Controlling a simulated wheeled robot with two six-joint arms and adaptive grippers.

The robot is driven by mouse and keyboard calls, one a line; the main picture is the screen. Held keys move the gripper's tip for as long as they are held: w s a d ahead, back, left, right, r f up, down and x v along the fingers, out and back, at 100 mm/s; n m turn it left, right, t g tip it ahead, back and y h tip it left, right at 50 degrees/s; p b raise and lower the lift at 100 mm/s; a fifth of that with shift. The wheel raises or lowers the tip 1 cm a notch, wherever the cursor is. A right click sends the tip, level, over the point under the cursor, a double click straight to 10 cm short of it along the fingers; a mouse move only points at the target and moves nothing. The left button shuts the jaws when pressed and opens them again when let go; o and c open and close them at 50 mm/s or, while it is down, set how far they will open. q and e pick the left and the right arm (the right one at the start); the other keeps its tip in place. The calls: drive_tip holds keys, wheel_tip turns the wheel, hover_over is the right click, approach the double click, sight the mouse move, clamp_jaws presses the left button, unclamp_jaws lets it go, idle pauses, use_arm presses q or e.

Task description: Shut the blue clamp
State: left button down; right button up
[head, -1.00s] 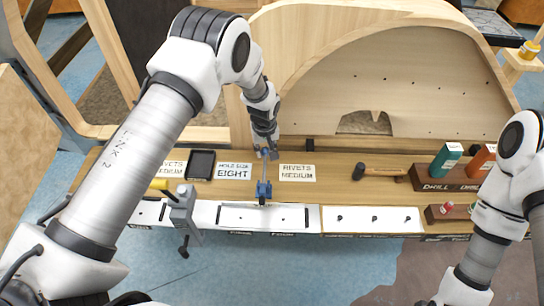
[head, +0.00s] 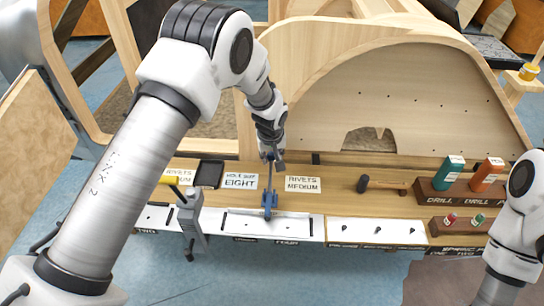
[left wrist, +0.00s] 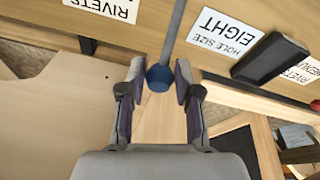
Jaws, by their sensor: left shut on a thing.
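The blue clamp (head: 270,202) stands upright at the front edge of the wooden bench, over the white strip. Its thin grey bar rises from the blue lower part to my left gripper (head: 272,158). In the left wrist view the clamp's round blue end (left wrist: 159,78) sits between the fingertips of my left gripper (left wrist: 158,82), with the grey bar running away behind it. The left gripper is shut on this end. The clamp's lower jaw is too small to read clearly. My right arm shows at the right edge of the head view; its gripper is out of the picture.
A grey clamp with a yellow handle (head: 190,222) stands to the left on the edge. A black tray (head: 208,174) and paper labels (head: 303,184) lie nearby. A hammer (head: 364,184) and drill boxes (head: 430,190) are to the right. A wooden arched frame (head: 400,90) rises behind.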

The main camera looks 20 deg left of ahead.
use_arm(q)
drive_tip(key=shift+s+f, duration=0.35)
drive_tip(key=shift+s, duration=0.05)
drive_tip(key=c, duration=0.8)
unclamp_jaws()
drive_tip(key=shift+w+r, duration=0.1)
drive_tip(key=shift+r, duration=0.15)
drive_tip(key=shift+r, duration=0.3)
drive_tip(key=v, duration=1.1)
drive_tip(key=shift+r, duration=0.1)
